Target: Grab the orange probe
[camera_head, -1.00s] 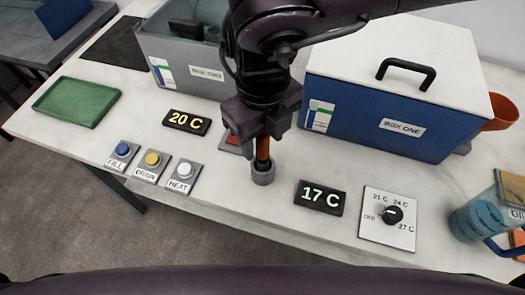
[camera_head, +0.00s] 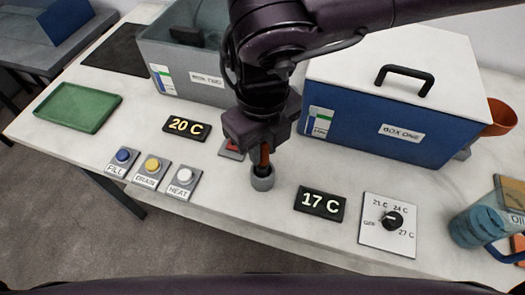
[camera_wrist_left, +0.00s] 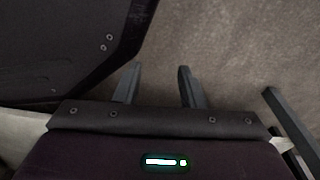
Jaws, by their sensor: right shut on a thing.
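The orange probe (camera_head: 264,156) stands upright in a small grey round holder (camera_head: 262,180) near the front of the table. Only a short part of the probe shows between the gripper and the holder. My right gripper (camera_head: 263,148) points down from above and is shut on the probe; its fingers hide the upper part. My left gripper (camera_wrist_left: 158,88) shows in the left wrist view with its two fingers apart and nothing between them, over the grey floor. It is not seen in the head view.
Box one (camera_head: 385,125) with its closed white lid stands behind right; grey box two (camera_head: 190,62) stands behind left. Near the holder are a 17 C display (camera_head: 320,203), a 20 C display (camera_head: 187,126), a dial (camera_head: 391,221), several buttons (camera_head: 153,170) and a red item (camera_head: 232,150). A green tray (camera_head: 78,106) lies left.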

